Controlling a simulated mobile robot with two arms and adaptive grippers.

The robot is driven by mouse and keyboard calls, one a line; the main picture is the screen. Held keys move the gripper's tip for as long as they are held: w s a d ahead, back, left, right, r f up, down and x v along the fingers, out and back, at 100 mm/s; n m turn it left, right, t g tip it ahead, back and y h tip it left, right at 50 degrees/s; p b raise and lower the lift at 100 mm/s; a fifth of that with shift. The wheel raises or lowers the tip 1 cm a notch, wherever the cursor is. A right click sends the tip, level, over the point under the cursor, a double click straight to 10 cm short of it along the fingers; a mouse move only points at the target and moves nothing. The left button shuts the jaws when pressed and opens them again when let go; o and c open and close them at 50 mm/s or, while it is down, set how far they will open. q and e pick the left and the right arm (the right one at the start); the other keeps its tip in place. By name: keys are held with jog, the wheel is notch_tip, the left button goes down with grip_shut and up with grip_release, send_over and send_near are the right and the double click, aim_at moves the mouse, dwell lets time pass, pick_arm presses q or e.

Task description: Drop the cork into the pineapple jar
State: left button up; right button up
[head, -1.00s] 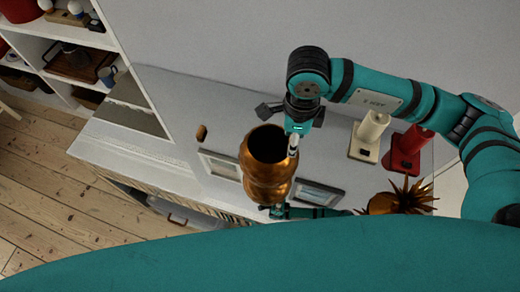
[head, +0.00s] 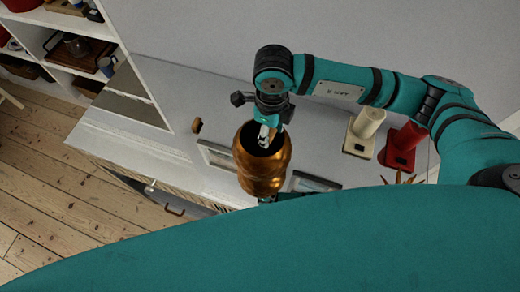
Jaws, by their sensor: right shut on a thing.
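The pineapple jar (head: 262,172) is a shiny copper-coloured jar with an open, dark mouth. Its lower end is close to my own body in the picture. My right gripper (head: 265,137) points down at the mouth, its pale fingertips over or just inside the opening. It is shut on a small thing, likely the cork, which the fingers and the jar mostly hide. A small part of my left arm (head: 268,199) shows at the jar's foot; its fingers cannot be made out.
A small brown object (head: 196,126) lies on the grey counter (head: 160,100). Two picture frames lie near the jar. A cream item (head: 368,123) and a red one (head: 404,146) stand at right. Spiky copper leaves (head: 398,179) show behind my body. Shelves stand at upper left.

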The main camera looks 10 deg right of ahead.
jog(key=shift+a+f, duration=0.1)
jog(key=shift+f, duration=0.1)
jog(key=o, duration=0.8)
jog(key=shift+c, duration=0.2)
notch_tip(320, 180, up, 12)
dwell(0.4)
